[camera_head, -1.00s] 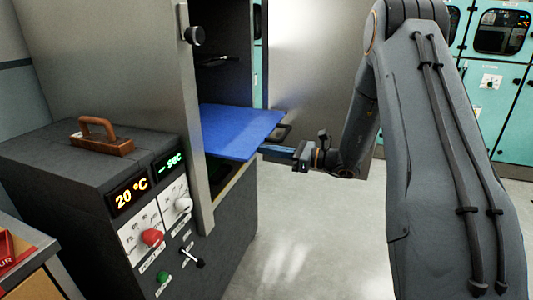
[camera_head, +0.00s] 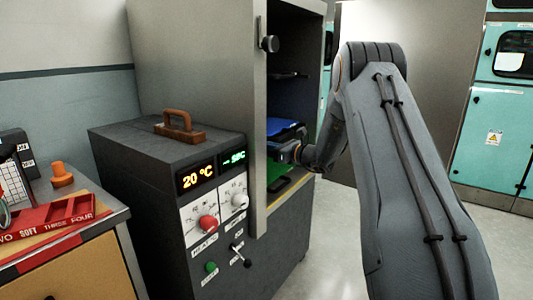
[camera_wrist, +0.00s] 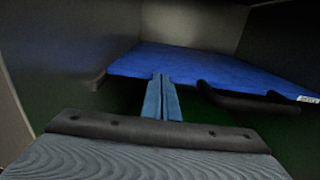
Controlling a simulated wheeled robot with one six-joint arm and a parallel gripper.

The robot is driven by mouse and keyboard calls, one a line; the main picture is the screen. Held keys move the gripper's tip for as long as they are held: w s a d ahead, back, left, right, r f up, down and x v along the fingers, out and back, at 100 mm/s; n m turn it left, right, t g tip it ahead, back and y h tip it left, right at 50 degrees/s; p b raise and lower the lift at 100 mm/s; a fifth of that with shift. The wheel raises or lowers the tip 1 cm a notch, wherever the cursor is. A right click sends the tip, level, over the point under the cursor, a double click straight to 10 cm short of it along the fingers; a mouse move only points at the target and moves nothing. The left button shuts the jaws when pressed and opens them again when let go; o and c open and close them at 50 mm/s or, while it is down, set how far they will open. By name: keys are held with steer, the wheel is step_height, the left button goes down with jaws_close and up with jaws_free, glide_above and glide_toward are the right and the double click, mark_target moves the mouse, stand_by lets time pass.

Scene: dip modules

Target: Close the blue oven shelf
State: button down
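The blue oven shelf (camera_head: 284,127) lies mostly inside the open oven chamber in the head view. In the wrist view the shelf (camera_wrist: 215,69) spreads flat ahead, with a black handle (camera_wrist: 248,99) on its front edge, right of my fingers. My gripper (camera_head: 274,147) is at the oven opening, at the shelf's front. In the wrist view my gripper (camera_wrist: 160,78) has its two blue fingers side by side with nothing visible between them. The fingertips are at the shelf's front edge; contact is hard to tell. The shelf's far end is hidden in the head view.
The oven door (camera_head: 252,110) stands open, left of the chamber opening. A green surface (camera_head: 283,190) lies below the shelf. A control box (camera_head: 150,175) with dials stands at the left front, beside a bench with a red tray (camera_head: 55,217). Floor at right is clear.

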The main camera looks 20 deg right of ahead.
steer(key=shift+w+a+r, duration=0.1)
steer(key=shift+w+a, duration=0.3)
steer(key=shift+a+r, duration=0.15)
steer(key=shift+a, duration=0.05)
steer(key=v, duration=1.4)
steer(key=shift+s+d+f, duration=0.15)
steer(key=shift+d+f, duration=0.1)
steer(key=shift+d, duration=0.2)
